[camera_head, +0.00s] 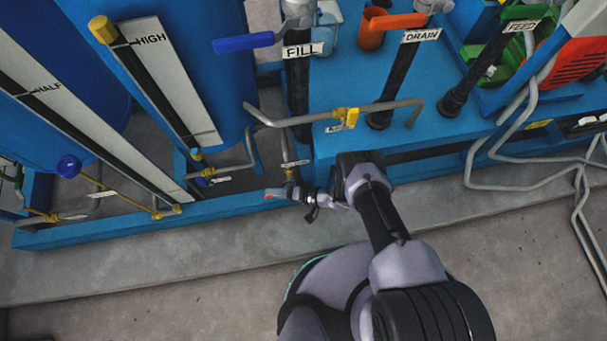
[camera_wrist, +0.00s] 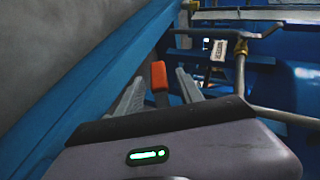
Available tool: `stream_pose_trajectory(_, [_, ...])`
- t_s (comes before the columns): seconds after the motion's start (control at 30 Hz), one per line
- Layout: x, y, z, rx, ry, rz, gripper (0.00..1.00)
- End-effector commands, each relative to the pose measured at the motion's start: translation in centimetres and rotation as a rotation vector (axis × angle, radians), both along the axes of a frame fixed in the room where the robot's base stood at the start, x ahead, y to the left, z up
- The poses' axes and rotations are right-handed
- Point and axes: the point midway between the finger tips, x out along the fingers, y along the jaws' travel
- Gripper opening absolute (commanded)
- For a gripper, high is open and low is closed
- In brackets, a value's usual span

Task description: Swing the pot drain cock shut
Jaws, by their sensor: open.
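A small orange lever (camera_wrist: 160,80), seemingly the pot drain cock's handle, shows in the wrist view. My gripper (camera_wrist: 159,88) is open, with one finger on each side of the lever and visible gaps between. In the head view my gripper (camera_head: 277,193) is low by the front edge of the blue frame, beneath a small valve and pipe. A trace of orange shows at its fingers there. The cock's body is mostly hidden. A small white tag (camera_wrist: 214,52) hangs on a pipe to the right; I cannot read it.
A pipe with a yellow valve (camera_head: 346,114) runs above my gripper. A blue FILL handle (camera_head: 244,43) and an orange handle by the DRAIN label (camera_head: 422,34) stand higher. A blue rail (camera_wrist: 75,90) runs close on the left. The concrete floor (camera_head: 150,290) in front is clear.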

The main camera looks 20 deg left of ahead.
Motion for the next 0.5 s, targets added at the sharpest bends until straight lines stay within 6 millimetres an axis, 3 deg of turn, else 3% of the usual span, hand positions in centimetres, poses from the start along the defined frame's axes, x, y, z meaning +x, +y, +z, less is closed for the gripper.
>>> stream_pose_trajectory(0.5, [1.5, -11.9, 6.4, 0.001, -0.001, -0.006, 0.44])
